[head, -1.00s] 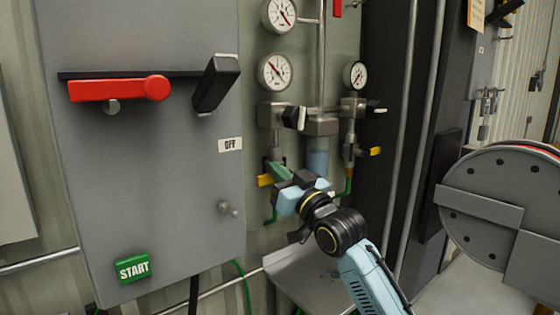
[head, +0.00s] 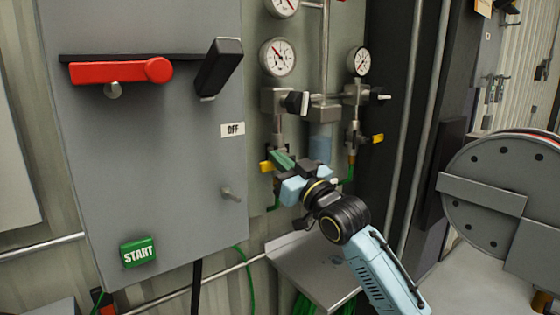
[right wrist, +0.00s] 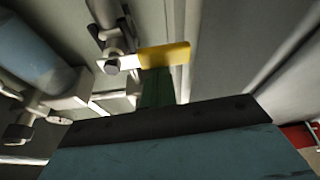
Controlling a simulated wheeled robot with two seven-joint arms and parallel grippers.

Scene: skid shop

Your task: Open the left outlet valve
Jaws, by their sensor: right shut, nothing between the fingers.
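The left outlet valve has a yellow lever (head: 266,167) low on the left pipe branch, below a black-handled valve. The lever sticks out to the left, roughly level, with its right part hidden by my right gripper. My right gripper (head: 283,160) is shut and empty, its green fingers just right of the lever's visible end. In the right wrist view the yellow lever (right wrist: 165,55) runs sideways from a metal stem, just past the green fingers (right wrist: 156,88). I cannot tell whether the fingers touch it. My left gripper is out of view.
A second yellow lever (head: 377,139) is on the right branch. Gauges (head: 277,57) and a blue cylinder (head: 319,148) are nearby. A grey cabinet (head: 150,190) with a red handle (head: 120,71) stands left. A metal tray (head: 315,265) is below; a large reel (head: 495,195) is right.

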